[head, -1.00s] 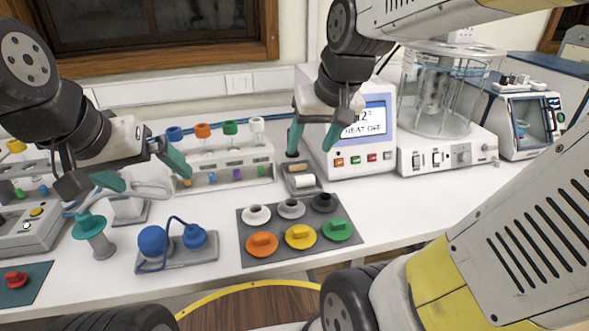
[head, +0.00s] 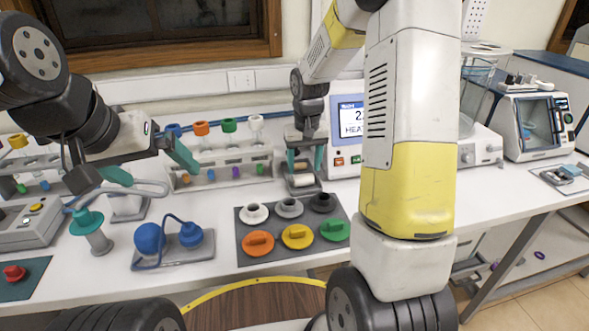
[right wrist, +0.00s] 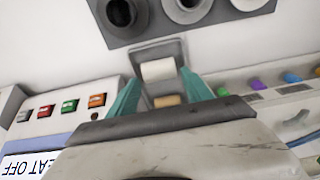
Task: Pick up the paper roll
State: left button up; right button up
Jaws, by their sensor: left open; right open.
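The white paper roll (right wrist: 158,69) lies in a small grey tray (right wrist: 172,45), with a tan piece (right wrist: 167,101) beside it in the right wrist view. In the head view the roll (head: 302,181) shows just below my right gripper. My right gripper (right wrist: 158,84) is open and points down at the tray, with its teal fingers on either side of the roll; whether they touch it I cannot tell. My left gripper (head: 155,170) is open and empty, above the left part of the table, well away from the roll.
A mat (head: 240,232) with several colored caps lies in front of the tray.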

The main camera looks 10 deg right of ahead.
aim_at(304, 175)
jog(key=f, duration=0.5)
jog(key=shift+w, duration=0.4)
jog(key=shift+r, duration=0.1)
jog(key=c, duration=1)
jog(key=shift+r, duration=0.15)
jog(key=shift+r, duration=0.7)
jog(key=shift+s+r, duration=0.2)
jog(key=shift+r, duration=0.85)
jog(key=s+a, duration=0.1)
jog(key=s, duration=0.4)
jog(key=s+a, duration=0.2)
jog(key=s, duration=0.3)
jog(key=s+a+r, duration=0.1)
jog(key=s+a, duration=0.1)
jog(key=s, duration=0.2)
jog(key=shift+s+r, duration=0.1)
jog(key=shift+s, duration=0.3)
jog(key=shift+r, duration=0.1)
jog(key=shift+r, duration=0.85)
